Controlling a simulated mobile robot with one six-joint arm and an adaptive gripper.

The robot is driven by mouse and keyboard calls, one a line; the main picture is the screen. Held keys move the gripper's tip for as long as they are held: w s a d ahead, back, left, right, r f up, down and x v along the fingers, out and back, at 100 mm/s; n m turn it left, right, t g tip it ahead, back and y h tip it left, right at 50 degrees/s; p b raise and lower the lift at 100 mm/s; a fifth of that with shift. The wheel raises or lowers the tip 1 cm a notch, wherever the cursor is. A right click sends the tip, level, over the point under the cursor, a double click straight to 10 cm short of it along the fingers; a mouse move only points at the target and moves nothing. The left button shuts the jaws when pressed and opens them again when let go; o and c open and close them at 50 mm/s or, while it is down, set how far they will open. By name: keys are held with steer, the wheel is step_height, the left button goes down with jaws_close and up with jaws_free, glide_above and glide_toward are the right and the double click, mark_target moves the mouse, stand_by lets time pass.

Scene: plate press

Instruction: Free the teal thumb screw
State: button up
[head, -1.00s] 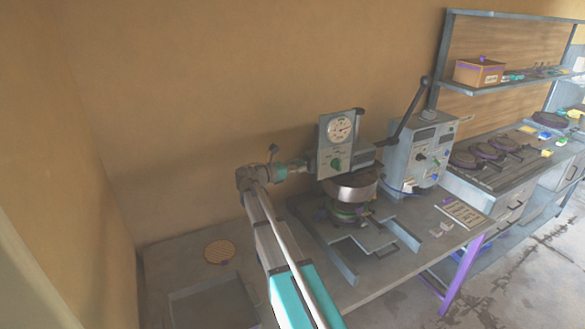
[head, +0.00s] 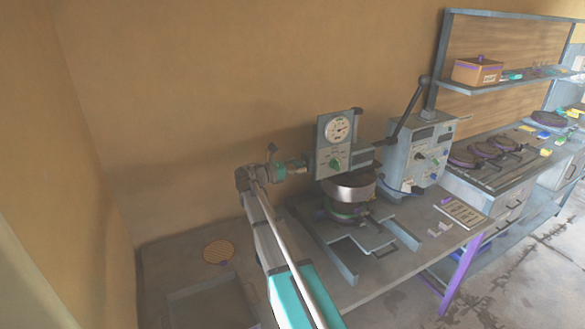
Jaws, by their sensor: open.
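The plate press stands on the bench, with a gauge panel (head: 336,130) above a round silver head (head: 348,188). A green knob (head: 336,163) is on the panel's front. I cannot make out the teal thumb screw for certain; it is too small or hidden by my wrist or the press. My arm rises from the bottom and bends right at the wrist. My gripper (head: 301,168) is open, just left of the gauge panel and above the bench. Its fingers are small and partly blend with the press, so I cannot tell whether they touch anything.
A grey control box (head: 412,158) with a dark lever stands right of the press. A round striped mat (head: 218,251) and an empty shallow tray (head: 172,302) lie at the left. A flat panel (head: 460,212) lies on the right. The wall is close behind.

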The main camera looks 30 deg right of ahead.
steer(key=shift+a, duration=0.15)
steer(key=a, duration=1.1)
steer(key=shift+s+a, duration=0.2)
steer(key=shift+a, duration=0.2)
